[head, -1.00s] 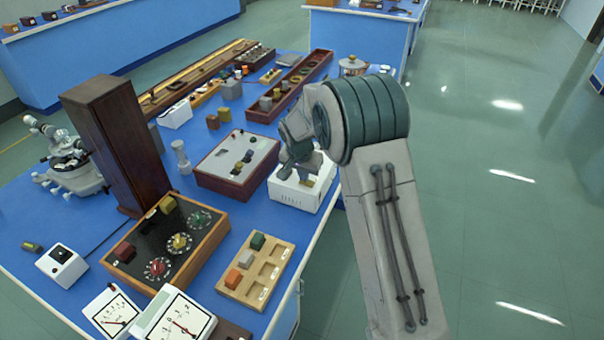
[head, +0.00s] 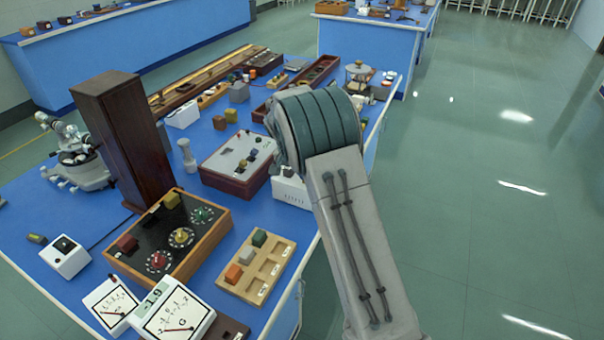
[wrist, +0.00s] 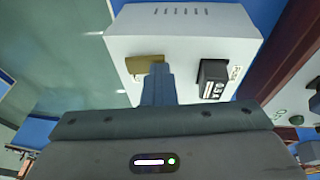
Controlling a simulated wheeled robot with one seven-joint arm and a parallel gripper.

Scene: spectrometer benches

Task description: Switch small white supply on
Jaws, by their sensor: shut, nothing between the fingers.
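The small white supply (wrist: 190,40) fills the upper middle of the wrist view. Its face carries a brass-coloured block (wrist: 143,65), a black switch-like part (wrist: 212,72) with a small label, and some dark holes. My gripper (wrist: 157,70) is shut and empty. Its fingertips overlap the lower right of the brass-coloured block in the picture; I cannot tell whether they touch it. The black part is to the right of the fingers. In the head view the supply (head: 291,192) shows only partly behind my arm, and my gripper is hidden there.
A dark red box with a grey panel (head: 225,165) stands close to the left of the supply. A wooden tray of coloured blocks (head: 270,287) and a dial box (head: 205,245) lie nearer. The bench edge and open floor are on the right.

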